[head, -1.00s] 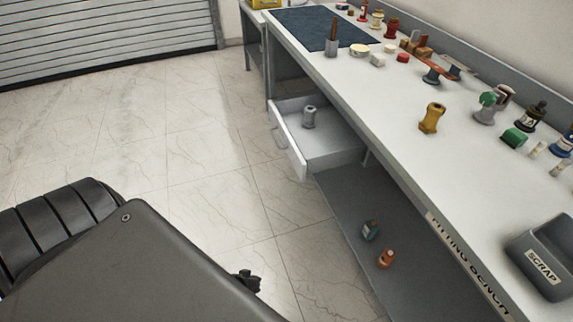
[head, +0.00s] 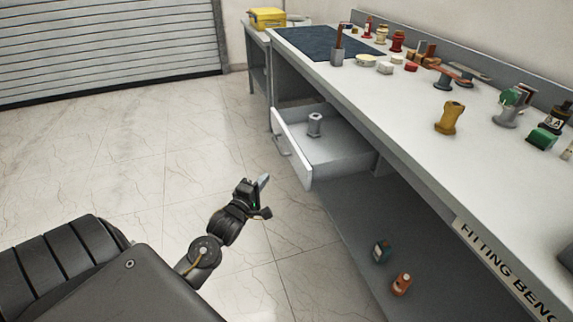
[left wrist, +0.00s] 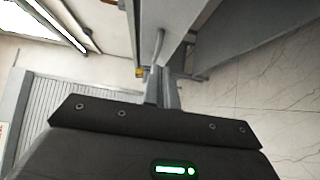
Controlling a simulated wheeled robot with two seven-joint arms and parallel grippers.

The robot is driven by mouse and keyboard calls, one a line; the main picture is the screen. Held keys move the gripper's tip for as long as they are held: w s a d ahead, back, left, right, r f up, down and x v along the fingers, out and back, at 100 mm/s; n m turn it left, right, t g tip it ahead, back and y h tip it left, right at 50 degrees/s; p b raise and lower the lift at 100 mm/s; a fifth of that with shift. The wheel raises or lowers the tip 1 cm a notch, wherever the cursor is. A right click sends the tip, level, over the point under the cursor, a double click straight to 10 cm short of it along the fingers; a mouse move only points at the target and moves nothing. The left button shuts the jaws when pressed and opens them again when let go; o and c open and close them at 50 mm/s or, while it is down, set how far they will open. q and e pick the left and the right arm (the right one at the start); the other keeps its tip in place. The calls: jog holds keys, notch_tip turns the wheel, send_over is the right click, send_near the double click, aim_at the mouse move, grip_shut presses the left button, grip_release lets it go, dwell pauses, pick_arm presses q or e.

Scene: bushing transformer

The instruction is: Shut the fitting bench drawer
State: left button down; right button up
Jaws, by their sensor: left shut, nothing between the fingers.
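The fitting bench drawer (head: 296,155) stands open, pulled out from under the bench top (head: 400,125). A grey bushing-like part (head: 315,125) stands upright inside it. The drawer's front panel and bar handle face left in the head view. My left gripper (head: 264,181) is shut and empty, in front of the drawer and apart from it in the head view. The left wrist view shows the shut fingers (left wrist: 162,88) pointing toward the drawer front (left wrist: 178,28) and its handle (left wrist: 158,47); whether they touch cannot be told. My right gripper is not in view.
The bench top carries a blue mat (head: 315,43), a yellow-brown bushing (head: 449,117) and several small parts. A green bottle (head: 381,251) and an orange one (head: 401,284) stand on the lower shelf. The tiled floor (head: 110,160) left of the bench is clear.

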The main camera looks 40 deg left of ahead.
pick_arm(q)
send_near(292, 156)
jog(key=w+a, duration=0.2)
jog(key=a, duration=0.1)
jog(key=shift+w+d+r, duration=0.1)
jog(key=shift+w+d, duration=0.45)
jog(key=shift+w, duration=0.35)
jog(key=shift+w+d+r, duration=0.1)
jog(key=shift+w+d, duration=0.4)
jog(key=shift+w, duration=0.35)
